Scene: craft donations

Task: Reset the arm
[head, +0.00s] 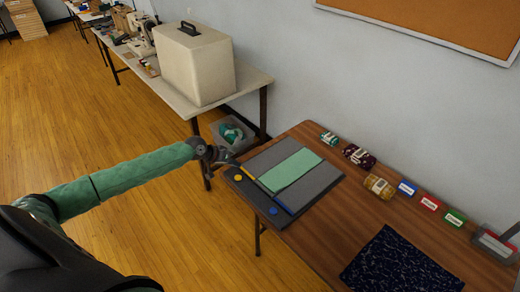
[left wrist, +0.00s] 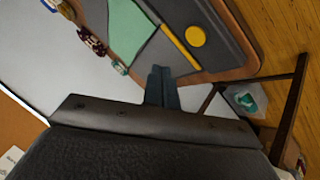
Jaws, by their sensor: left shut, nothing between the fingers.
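My left arm reaches in from the left in the head view. Its gripper (head: 228,158) is over the far left corner of the brown table, by the dark grey board (head: 318,184). In the left wrist view the left gripper's fingers (left wrist: 161,78) are shut together with nothing between them. They point toward the board, near a yellow bar (left wrist: 180,47). A light green cloth (head: 290,170) lies on the board between grey panels. My right gripper is in neither view.
Several yarn bundles, including a tan one (head: 379,186), and small labelled boxes line the wall side. A dark patterned cloth (head: 398,264) lies in front. A pale table (head: 240,80) with a cream case (head: 195,65) stands behind. A bin (head: 232,134) sits below it. Wooden floor is clear left.

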